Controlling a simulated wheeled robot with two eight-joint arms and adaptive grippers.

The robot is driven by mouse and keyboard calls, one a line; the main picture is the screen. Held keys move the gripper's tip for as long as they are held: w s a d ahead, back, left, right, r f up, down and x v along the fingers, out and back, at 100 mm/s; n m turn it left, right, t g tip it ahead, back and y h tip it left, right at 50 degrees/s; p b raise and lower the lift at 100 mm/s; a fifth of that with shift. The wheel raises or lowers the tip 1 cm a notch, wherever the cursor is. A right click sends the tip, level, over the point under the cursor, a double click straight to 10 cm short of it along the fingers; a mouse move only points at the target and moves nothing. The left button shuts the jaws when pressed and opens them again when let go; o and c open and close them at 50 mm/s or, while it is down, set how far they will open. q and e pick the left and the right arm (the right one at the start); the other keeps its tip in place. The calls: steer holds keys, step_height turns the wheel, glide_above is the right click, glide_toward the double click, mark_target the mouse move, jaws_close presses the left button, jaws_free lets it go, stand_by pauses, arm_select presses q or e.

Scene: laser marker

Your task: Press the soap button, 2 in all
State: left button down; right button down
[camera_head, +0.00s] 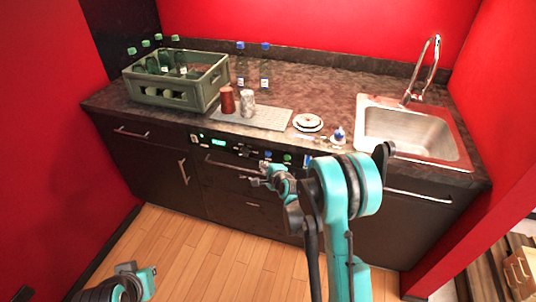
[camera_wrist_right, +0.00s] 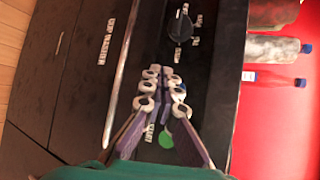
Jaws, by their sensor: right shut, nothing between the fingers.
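The black control panel (camera_head: 225,143) of the front appliance has a green display, a round knob and coloured buttons. A blue button (camera_head: 268,154) and a green button (camera_head: 287,157) show near its right end. I cannot read which one is the soap button. My right gripper (camera_head: 262,172) is shut and empty, just in front of and below the panel. In the right wrist view its fingertips (camera_wrist_right: 163,83) cover part of the panel between the knob (camera_wrist_right: 180,25) and the green button (camera_wrist_right: 166,138). I cannot tell whether they touch it. Part of my left arm shows at the lower left.
The appliance handle (camera_head: 225,165) runs below the panel, close to the gripper. Above, the counter holds a green bottle crate (camera_head: 208,90), cups, two clear bottles, plates (camera_head: 307,122), a small blue-topped item (camera_head: 339,134) and a sink (camera_head: 410,130). The floor in front is clear.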

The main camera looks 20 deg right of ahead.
steer(key=shift+w+d, duration=0.45)
steer(key=shift+w, duration=0.2)
steer(key=shift+w+d, duration=0.45)
steer(key=shift+w, duration=0.2)
stand_by(0.5)
steer(key=shift+w+d, duration=0.25)
steer(key=shift+w, duration=0.1)
steer(key=shift+w+d+b, duration=0.25)
steer(key=shift+w+b, duration=0.05)
stand_by(0.7)
steer(key=shift+s+a, duration=0.5)
steer(key=shift+s, duration=0.15)
steer(key=shift+s, duration=0.1)
steer(key=s+a, duration=0.1)
steer(key=s, duration=0.1)
steer(key=s+a, duration=0.1)
steer(key=s, duration=0.1)
steer(key=shift+a, duration=0.35)
